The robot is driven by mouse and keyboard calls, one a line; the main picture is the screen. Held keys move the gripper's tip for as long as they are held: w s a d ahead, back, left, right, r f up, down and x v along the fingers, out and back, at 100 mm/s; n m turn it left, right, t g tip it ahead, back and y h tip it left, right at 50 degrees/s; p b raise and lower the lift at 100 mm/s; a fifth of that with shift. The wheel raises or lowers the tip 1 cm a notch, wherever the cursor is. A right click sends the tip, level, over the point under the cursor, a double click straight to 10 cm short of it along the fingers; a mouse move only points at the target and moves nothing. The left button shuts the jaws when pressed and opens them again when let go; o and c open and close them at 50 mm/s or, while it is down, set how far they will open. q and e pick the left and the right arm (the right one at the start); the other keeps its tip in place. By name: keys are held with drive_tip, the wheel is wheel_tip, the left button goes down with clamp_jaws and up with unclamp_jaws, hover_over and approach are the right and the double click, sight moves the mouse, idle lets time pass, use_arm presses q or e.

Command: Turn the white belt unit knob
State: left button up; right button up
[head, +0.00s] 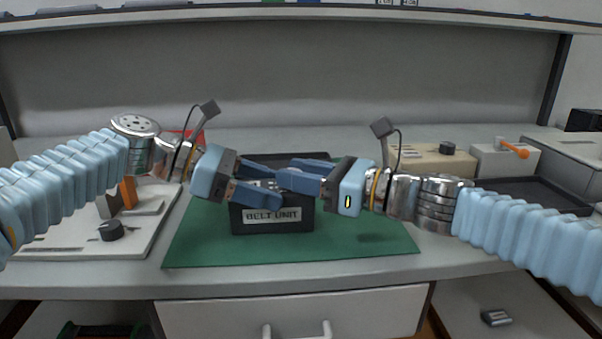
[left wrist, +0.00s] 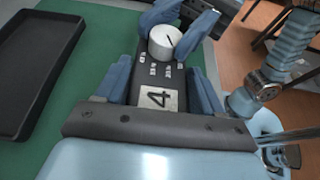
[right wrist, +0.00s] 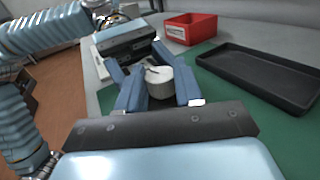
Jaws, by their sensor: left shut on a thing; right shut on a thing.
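The black belt unit (head: 272,222) stands on the green mat (head: 340,248), its "BELT UNIT" label facing front. On its top, the white round knob (left wrist: 164,44) with a dark pointer line shows in the left wrist view, and the knob also shows in the right wrist view (right wrist: 160,84). My left gripper (head: 268,183) is shut on the belt unit's body from the left, fingers along both sides. My right gripper (head: 287,178) is shut on the knob from the right, a finger on each side.
An empty black tray (right wrist: 262,76) lies behind the unit, and a red bin (right wrist: 190,28) stands at the back. A white panel with a black knob (head: 111,230) is on the left. Beige and grey boxes (head: 432,160) stand at the back right. The mat's front is clear.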

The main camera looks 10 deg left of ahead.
idle(0.5)
drive_tip(key=o, duration=1)
drive_tip(key=shift+o, duration=0.2)
drive_tip(key=shift+d, duration=0.15)
drive_tip(key=v, duration=1.1)
drive_tip(key=shift+s+d, duration=0.2)
drive_tip(key=shift+d, duration=0.15)
use_arm(q)
drive_tip(key=o, duration=1.5)
